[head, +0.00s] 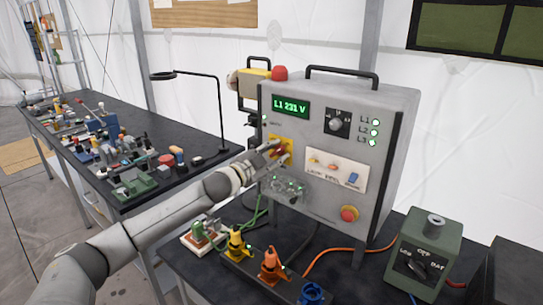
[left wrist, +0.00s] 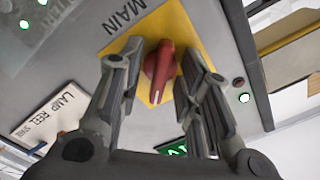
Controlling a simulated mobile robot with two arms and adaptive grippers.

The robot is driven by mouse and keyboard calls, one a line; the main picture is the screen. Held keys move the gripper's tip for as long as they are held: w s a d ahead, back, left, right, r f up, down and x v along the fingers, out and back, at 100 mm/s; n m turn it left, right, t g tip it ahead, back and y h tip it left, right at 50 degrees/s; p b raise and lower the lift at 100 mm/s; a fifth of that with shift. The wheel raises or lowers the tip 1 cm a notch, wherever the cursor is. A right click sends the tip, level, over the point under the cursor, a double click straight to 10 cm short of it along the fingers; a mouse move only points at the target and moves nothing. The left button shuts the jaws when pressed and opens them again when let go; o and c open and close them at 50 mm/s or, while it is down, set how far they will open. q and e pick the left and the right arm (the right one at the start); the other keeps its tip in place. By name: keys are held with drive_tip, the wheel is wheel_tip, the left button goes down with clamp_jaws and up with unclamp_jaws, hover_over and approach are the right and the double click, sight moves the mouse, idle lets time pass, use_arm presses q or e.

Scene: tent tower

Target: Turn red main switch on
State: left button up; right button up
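The red main switch (left wrist: 161,68) is a rotary knob on a yellow plate (left wrist: 186,28) marked MAIN, on the front of a grey control box (head: 313,188). A white mark shows at one end of the knob in the left wrist view. My left gripper (head: 277,152) is at the switch, its fingers open on either side of the knob. Narrow gaps seem to show between the fingers and the knob; contact is not clear. My right gripper is not in view.
The box has a green display (head: 291,106) reading L1 231 V, lit lamps (head: 375,131), a white switch panel (head: 335,170) and a red emergency button (head: 349,214). Coloured connectors (head: 270,265) stand in front below. A green device (head: 424,252) stands at right.

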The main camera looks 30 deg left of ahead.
use_arm(q)
drive_tip(key=shift+s, duration=0.1)
drive_tip(key=s, duration=1.1)
drive_tip(key=shift+s+a, duration=0.35)
drive_tip(key=shift+a, duration=0.1)
idle(0.4)
